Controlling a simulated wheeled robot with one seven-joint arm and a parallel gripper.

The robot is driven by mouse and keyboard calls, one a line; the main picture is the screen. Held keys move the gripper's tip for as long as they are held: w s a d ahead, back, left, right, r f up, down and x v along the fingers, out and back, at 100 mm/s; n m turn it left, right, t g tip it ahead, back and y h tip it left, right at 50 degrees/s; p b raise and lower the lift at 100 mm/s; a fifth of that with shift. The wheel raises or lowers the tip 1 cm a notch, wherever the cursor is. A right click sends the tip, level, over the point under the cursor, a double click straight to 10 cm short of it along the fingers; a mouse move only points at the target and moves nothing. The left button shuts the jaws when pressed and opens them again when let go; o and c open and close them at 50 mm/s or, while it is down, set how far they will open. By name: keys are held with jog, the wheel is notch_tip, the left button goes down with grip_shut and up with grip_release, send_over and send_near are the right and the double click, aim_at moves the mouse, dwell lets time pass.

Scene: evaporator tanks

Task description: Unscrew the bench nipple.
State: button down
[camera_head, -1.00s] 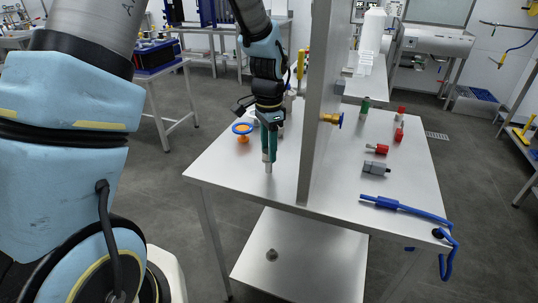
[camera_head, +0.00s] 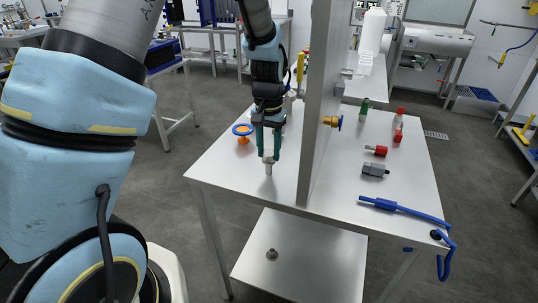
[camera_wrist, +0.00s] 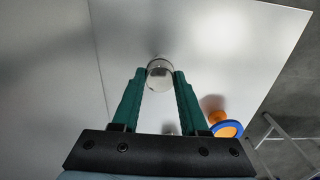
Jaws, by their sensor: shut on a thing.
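The bench nipple (camera_head: 268,169) is a short silver cylinder standing upright on the white table top, left of the upright panel. In the wrist view the nipple (camera_wrist: 160,76) shows as a round shiny end between the fingertips. My gripper (camera_head: 268,159) points straight down over it, with its green fingers on either side of the nipple's upper part. In the wrist view my gripper (camera_wrist: 160,74) is shut on the nipple. The nipple's foot is at the table; its thread is not visible.
An orange piece with a blue ring (camera_head: 243,131) stands close behind on the left. The grey upright panel (camera_head: 317,110) rises to the right, bearing a brass valve (camera_head: 332,121). Beyond it lie red and green fittings, a grey block (camera_head: 375,170) and a blue tool (camera_head: 390,205). The table's front left is clear.

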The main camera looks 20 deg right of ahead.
jog(key=n+p, duration=0.1)
jog(key=n, duration=0.3)
jog(key=shift+r+p, duration=0.15)
jog(key=shift+p, duration=0.15)
jog(key=shift+n, duration=0.6)
jog(key=shift+s+n+p, duration=0.1)
jog(key=shift+n+p, duration=0.8)
jog(key=shift+n, duration=0.3)
jog(key=n+p, duration=0.1)
jog(key=n, duration=0.1)
jog(key=shift+n, duration=0.4)
jog(key=c, duration=0.7)
grip_release()
